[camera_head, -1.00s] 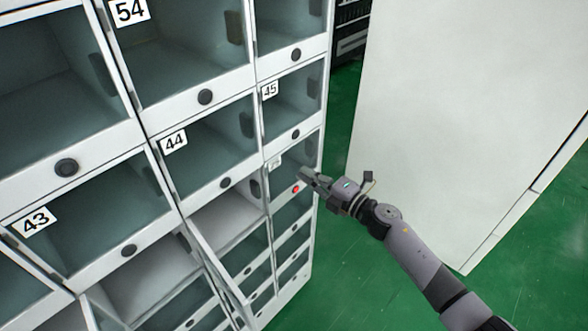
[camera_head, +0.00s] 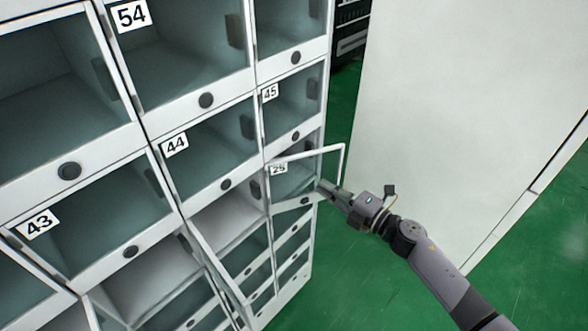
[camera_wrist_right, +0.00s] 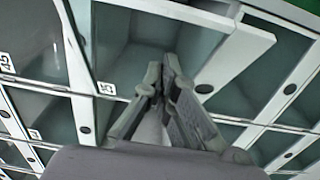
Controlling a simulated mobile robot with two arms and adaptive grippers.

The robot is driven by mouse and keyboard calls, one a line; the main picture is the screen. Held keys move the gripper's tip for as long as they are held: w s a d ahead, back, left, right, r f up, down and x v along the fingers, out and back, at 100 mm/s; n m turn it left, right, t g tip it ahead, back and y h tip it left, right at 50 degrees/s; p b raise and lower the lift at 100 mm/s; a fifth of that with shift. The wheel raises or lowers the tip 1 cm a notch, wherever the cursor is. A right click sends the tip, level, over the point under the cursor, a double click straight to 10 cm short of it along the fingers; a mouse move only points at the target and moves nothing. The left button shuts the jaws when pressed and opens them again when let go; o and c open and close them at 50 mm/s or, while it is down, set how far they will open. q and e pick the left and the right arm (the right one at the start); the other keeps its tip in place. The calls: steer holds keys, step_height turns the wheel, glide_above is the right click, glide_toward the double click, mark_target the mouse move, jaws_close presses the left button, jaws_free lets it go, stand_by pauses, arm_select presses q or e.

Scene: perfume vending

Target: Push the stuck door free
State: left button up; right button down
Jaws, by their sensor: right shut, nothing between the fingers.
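The door (camera_head: 343,160) of the compartment below number 45 stands open. It is a clear panel in a white frame, swung outward to the right from the locker wall, with a small number label at its left side. My right gripper (camera_head: 322,186) is shut and empty, with its fingertips at this compartment's opening, close to the open door. I cannot tell whether they touch it. In the right wrist view the shut fingers (camera_wrist_right: 170,64) point at the compartment, and a white door edge (camera_wrist_right: 225,22) crosses above them. My left gripper is not in view.
The locker wall (camera_head: 205,98) holds several glazed compartments with round dark locks. Another door (camera_head: 212,265) stands open at the lower middle. A large white panel (camera_head: 450,90) stands at the right.

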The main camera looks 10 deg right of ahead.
steer(key=v, duration=1.8)
steer(key=shift+s+d, duration=0.3)
steer(key=shift+f, duration=0.1)
stand_by(0.6)
steer(key=s+d+f+m+h, duration=0.1)
steer(key=d+f+m+h, duration=0.3)
steer(key=f, duration=0.5)
steer(key=d+f+m+h, duration=0.35)
steer(key=f+m, duration=0.35)
steer(key=f, duration=0.3)
steer(key=s+a+f+m+g+h, duration=0.1)
steer(key=s+f+m+g+h, duration=0.15)
steer(key=s+f, duration=0.4)
steer(key=s+a+f+m+g+h, duration=0.1)
steer(key=s+f+m+g, duration=0.2)
steer(key=f, duration=0.7)
steer(key=s+a+f+m+g, duration=0.2)
steer(key=s+f, duration=0.3)
steer(key=s, duration=0.3)
steer(key=s+a+f+m+g, duration=0.2)
steer(key=s+a+f, duration=0.3)
steer(key=s, duration=0.3)
steer(key=s+a+f+m+g, duration=0.2)
steer(key=s+a+f+g, duration=0.1)
steer(key=s, duration=0.5)
step_height(320, 180, down, 2)
steer(key=shift+s+a+f+m+g, duration=0.2)
steer(key=shift+s+a+m+g, duration=0.15)
steer(key=shift+a, duration=0.4)
